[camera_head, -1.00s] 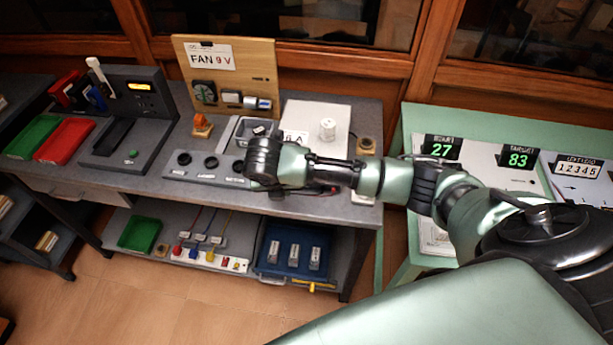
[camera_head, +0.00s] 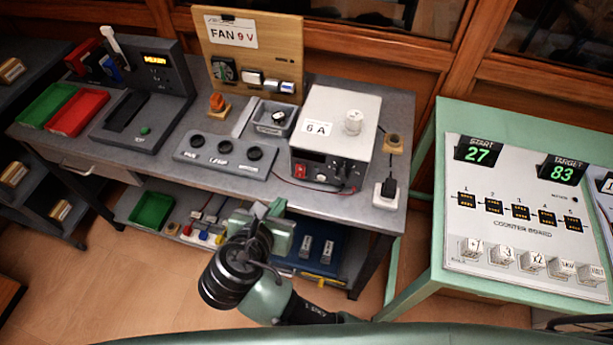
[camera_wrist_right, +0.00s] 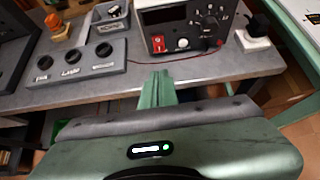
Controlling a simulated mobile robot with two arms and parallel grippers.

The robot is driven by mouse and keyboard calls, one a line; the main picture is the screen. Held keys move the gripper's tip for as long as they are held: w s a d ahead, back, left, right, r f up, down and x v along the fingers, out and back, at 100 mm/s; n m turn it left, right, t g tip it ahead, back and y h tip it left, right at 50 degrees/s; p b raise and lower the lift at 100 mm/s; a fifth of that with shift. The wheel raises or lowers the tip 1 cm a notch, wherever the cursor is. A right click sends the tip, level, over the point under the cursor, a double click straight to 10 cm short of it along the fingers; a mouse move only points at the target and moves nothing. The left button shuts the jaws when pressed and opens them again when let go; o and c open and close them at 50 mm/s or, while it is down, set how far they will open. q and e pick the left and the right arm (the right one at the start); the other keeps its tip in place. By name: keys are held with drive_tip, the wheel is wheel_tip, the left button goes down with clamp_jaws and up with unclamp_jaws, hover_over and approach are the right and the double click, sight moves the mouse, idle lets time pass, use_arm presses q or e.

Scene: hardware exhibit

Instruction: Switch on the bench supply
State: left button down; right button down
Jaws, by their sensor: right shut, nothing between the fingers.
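The bench supply (camera_head: 340,112) is a white-topped box with a dark front at the right end of the grey bench. A red switch (camera_head: 301,171) is at the front's lower left; I cannot tell its position. In the right wrist view the supply's front (camera_wrist_right: 186,28) and red switch (camera_wrist_right: 157,43) lie beyond my fingers. My right gripper (camera_head: 268,211) is in front of the bench edge, below and left of the supply, apart from it. Its green fingers (camera_wrist_right: 157,88) are shut and empty. My left gripper is out of view.
A panel with three knobs (camera_head: 225,154) lies left of the supply. A white socket block (camera_head: 385,196) with a black plug is at its right. A white knob or cylinder (camera_head: 352,122) stands on top. A lower shelf holds a blue tray (camera_head: 335,262). A green table (camera_head: 425,250) is at right.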

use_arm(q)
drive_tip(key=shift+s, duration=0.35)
use_arm(e)
approach(300, 174)
drive_tip(key=x, duration=0.5)
drive_tip(key=shift+s+f+p, duration=0.15)
drive_tip(key=shift+f+p, duration=0.2)
drive_tip(key=shift+w+d+f, duration=0.15)
drive_tip(key=shift+w+f, duration=0.15)
drive_tip(key=shift+w, duration=0.4)
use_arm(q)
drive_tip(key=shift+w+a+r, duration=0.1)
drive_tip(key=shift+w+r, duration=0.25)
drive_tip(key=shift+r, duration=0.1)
use_arm(e)
drive_tip(key=shift+d+f, duration=0.1)
drive_tip(key=shift+f, duration=0.15)
drive_tip(key=shift+w+t, duration=0.15)
drive_tip(key=shift+t, duration=0.35)
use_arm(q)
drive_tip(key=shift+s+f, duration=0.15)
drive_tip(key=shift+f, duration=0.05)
use_arm(e)
drive_tip(key=shift+r, duration=0.15)
